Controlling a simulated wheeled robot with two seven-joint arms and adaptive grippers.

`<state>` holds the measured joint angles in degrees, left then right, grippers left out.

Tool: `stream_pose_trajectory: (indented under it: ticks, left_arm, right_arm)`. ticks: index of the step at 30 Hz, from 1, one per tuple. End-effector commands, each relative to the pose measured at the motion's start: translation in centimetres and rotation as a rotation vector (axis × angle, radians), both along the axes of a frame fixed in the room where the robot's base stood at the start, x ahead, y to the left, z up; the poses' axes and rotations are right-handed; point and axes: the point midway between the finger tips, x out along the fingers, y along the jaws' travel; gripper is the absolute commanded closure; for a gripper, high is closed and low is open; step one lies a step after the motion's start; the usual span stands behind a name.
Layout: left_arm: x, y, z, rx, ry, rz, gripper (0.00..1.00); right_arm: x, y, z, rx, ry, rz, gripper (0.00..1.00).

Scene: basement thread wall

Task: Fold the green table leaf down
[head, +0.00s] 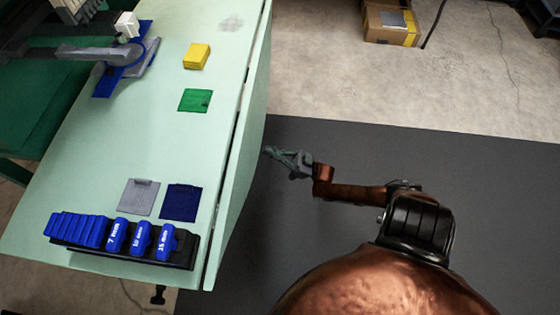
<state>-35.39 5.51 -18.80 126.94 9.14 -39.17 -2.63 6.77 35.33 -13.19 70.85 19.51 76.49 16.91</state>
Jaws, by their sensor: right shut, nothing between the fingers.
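The pale green table leaf (245,125) runs along the right side of the pale green table (150,110), past a dark hinge gap. It shows as a narrow strip that seems to slope down from the tabletop; its exact angle is hard to tell. My right gripper (270,152) is shut and empty, just right of the leaf's outer edge. I cannot tell whether its tips touch the leaf. My left gripper is not in view.
A black rack with blue labelled holders (120,240), grey and navy pads (181,203), a green pad (195,100), a yellow block (197,56) and a blue-and-grey device (125,70) are on the table. Dark mat (340,150) is clear; a cardboard box (388,22) stands behind.

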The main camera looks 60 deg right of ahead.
Motion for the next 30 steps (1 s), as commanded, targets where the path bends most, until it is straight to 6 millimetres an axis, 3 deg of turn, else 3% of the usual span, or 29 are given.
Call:
stream_pose_trajectory:
  ticks: [3,9,18,30]
  left_arm:
    - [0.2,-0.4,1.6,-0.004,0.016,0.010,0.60]
    - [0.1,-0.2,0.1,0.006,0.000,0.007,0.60]
    - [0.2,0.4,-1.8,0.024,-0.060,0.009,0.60]
    - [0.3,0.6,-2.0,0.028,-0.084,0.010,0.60]
  right_arm:
    - [-1.6,-0.8,0.6,-0.002,0.001,0.000,1.00]
    - [-2.5,-0.9,-4.2,-0.001,0.007,0.007,1.00]
    - [-3.9,-1.4,-8.4,0.000,0.005,0.010,1.00]
    - [-4.5,-1.7,-9.0,0.000,0.002,0.008,1.00]
